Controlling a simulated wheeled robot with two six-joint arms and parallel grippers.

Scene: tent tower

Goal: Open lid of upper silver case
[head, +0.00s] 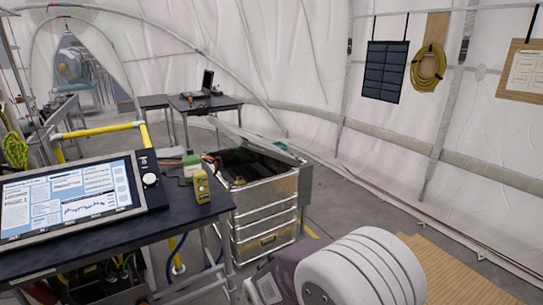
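A stack of silver cases stands on the floor in the middle of the head view, right of the dark table. The upper silver case (271,196) shows a dark interior (250,165) with dark contents, so its top is open. A silver lid-like panel (262,144) slants along the back of the opening. A lower silver case (264,243) with a yellow mark sits beneath it. Neither of my grippers is in view.
A dark table (115,235) at left holds a large screen (68,199) and a yellow handheld device (201,186) near the cases. A white ribbed object (365,268) stands close at bottom right. Grey floor (345,195) is clear right of the cases.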

